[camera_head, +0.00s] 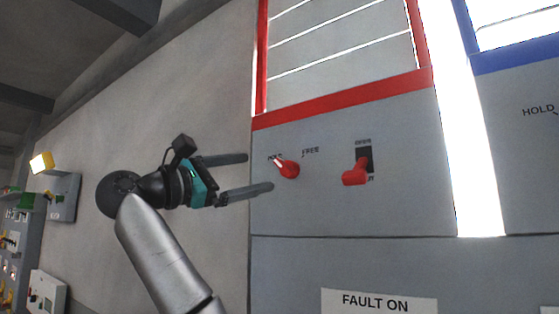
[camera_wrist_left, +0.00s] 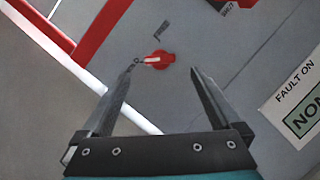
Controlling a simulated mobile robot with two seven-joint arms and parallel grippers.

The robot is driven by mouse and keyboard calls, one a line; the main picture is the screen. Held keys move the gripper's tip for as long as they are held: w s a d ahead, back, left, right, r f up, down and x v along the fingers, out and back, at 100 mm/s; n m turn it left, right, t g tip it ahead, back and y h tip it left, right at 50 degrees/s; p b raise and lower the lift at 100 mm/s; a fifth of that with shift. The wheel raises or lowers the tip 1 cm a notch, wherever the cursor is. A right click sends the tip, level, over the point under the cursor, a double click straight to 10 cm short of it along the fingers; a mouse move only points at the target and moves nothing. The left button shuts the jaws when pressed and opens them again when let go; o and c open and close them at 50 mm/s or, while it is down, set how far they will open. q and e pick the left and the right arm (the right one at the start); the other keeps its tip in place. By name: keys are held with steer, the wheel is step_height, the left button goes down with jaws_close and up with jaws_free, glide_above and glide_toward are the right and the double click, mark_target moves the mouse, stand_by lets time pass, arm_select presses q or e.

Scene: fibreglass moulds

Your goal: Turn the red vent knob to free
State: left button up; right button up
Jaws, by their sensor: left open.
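The red vent knob (camera_head: 288,168) is on the grey panel in the head view, with a pale pointer mark aimed up and left at a partly hidden label. The word FREE (camera_head: 310,152) is printed to its upper right. The knob also shows in the left wrist view (camera_wrist_left: 160,60), ahead of and between the fingertips. My left gripper (camera_head: 260,172) is open and empty, just left of the knob in the head view, with its fingers pointing at it. I see no contact. My right gripper is not in view.
A red lever switch (camera_head: 355,174) in a dark slot is right of the knob. A red-framed window (camera_head: 340,50) is above, and a FAULT ON label (camera_head: 378,302) below. Shelves with small items (camera_head: 30,210) stand far left. The panel around the knob is flat.

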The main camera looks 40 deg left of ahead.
mark_target(282, 168)
arm_select(q)
steer(key=p+x, duration=0.2)
steer(key=x, duration=0.4)
steer(key=shift+w+r, duration=0.15)
steer(key=shift+w, duration=0.1)
steer(key=shift+p+x, duration=0.3)
steer(key=shift+x, duration=0.45)
steer(key=c, duration=1.4)
